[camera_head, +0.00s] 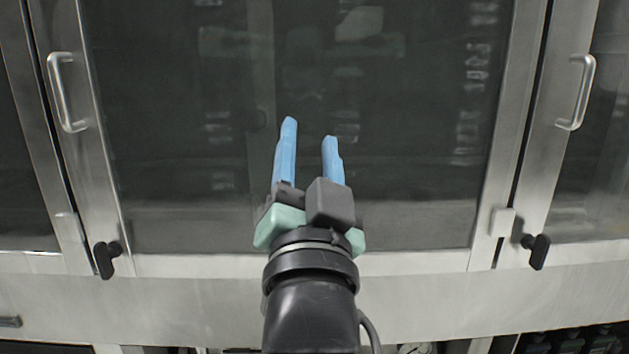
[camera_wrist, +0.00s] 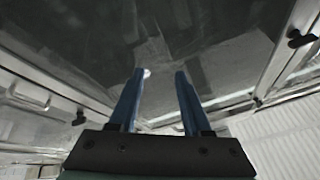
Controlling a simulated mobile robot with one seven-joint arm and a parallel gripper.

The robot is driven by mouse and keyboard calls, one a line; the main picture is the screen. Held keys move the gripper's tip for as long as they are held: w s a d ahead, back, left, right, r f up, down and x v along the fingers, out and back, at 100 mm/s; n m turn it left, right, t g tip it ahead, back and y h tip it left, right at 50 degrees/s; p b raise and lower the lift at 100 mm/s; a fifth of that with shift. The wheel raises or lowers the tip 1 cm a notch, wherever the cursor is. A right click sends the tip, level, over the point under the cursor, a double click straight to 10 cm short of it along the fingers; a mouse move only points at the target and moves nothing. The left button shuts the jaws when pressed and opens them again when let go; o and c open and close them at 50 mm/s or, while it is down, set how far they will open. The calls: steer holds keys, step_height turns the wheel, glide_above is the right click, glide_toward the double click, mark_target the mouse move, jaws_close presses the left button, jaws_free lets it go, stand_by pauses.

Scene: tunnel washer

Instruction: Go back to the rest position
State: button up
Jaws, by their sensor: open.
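My gripper (camera_head: 309,128) has two blue fingers that stand apart with nothing between them. It points up and away from me in the head view, in front of the dark glass door (camera_head: 400,110) of the washer. The fingers also show apart in the wrist view (camera_wrist: 160,74), where the dark glass (camera_wrist: 90,40) fills the upper middle. I cannot tell how far the fingertips are from the glass.
Metal handles stick out at the left (camera_head: 62,92) and right (camera_head: 577,92). Black latches sit low at the left (camera_head: 106,258) and right (camera_head: 537,250). A steel ledge (camera_head: 180,300) runs below the door. The door looks shut.

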steer(key=s+r+n+t, duration=0.4)
steer(key=s+r+n, duration=0.2)
steer(key=s+r, duration=0.7)
step_height(320, 180, up, 15)
steer(key=p, duration=1.6)
steer(key=shift+s+d+p, duration=0.2)
steer(key=shift+p, duration=0.15)
